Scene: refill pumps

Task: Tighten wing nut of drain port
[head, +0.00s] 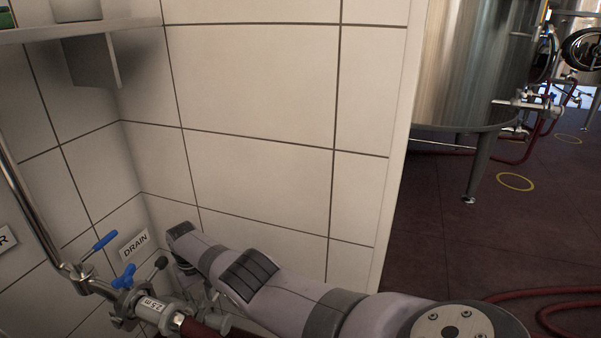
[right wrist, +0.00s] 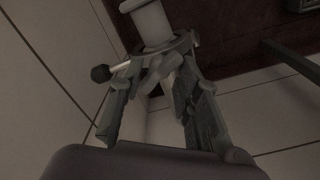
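The drain port shows at lower left in the head view, below the DRAIN sign (head: 135,244). Its pipework carries a blue lever (head: 104,242), a blue handle (head: 125,277) and a rod with a black knob (head: 160,262). My right gripper (head: 207,296) is beside the clamp on the right of this pipework. In the right wrist view its fingers (right wrist: 158,92) stand apart below a clamp (right wrist: 158,55) around a pale pipe. The black knob (right wrist: 101,74) is left of them. A pale part, perhaps the wing nut, lies near the fingertips; contact is unclear. My left gripper is not in view.
The tiled wall (head: 260,120) is close behind my right arm, and a shelf (head: 80,30) hangs at upper left. A steel tank (head: 470,70) and a red hose (head: 545,310) are beyond the wall's edge at right.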

